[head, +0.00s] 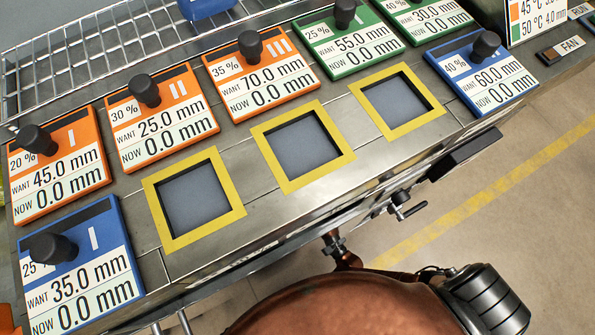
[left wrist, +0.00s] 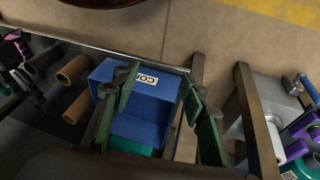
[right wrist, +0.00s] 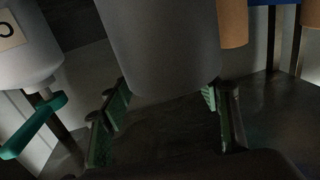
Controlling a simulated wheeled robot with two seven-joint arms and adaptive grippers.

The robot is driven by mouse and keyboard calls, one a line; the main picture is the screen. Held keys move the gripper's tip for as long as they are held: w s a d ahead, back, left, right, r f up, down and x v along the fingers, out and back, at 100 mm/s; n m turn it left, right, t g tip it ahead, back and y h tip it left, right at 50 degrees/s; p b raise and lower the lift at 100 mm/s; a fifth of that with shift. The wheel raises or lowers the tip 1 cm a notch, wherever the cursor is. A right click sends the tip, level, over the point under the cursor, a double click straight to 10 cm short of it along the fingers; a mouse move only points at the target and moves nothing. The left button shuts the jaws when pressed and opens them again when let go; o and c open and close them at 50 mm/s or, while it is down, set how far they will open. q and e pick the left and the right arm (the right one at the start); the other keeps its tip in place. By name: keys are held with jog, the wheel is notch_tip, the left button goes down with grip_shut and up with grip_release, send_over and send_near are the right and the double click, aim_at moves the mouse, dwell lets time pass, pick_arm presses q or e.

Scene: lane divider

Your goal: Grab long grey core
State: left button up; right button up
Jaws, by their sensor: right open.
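In the right wrist view, a large grey cylinder (right wrist: 165,45), which looks like the grey core, fills the upper middle. My right gripper (right wrist: 162,97) is open, with one green-padded finger on each side of the cylinder's lower end. I cannot tell whether the pads touch it. The cylinder's upper part is cut off by the frame. In the left wrist view, my left gripper (left wrist: 160,85) is open above a blue bin (left wrist: 145,126) with a partly hidden white label. Nothing shows held in it. Neither gripper shows in the head view.
The head view shows a panel with orange, green and blue dial cards and three yellow-framed recesses (head: 181,240). A brown tube (right wrist: 233,22) stands right of the grey cylinder, a pale labelled cylinder (right wrist: 25,50) left. Brown tubes (left wrist: 73,69) lie beside the blue bin.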

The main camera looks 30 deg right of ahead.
pick_arm(q)
jog(key=shift+w+d+f+t+b, duration=0.35)
jog(key=shift+w+d+f, duration=0.1)
jog(key=shift+w+f, duration=0.15)
jog(key=shift+w+d+f+t+b, duration=0.3)
jog(key=shift+w+d+f+t, duration=0.1)
jog(key=shift+w+f, duration=0.15)
pick_arm(e)
jog(key=w, duration=0.4)
jog(key=shift+a+f, duration=0.15)
jog(key=shift+a, duration=0.1)
jog(key=c, duration=1.4)
pick_arm(q)
jog(key=shift+s, duration=0.15)
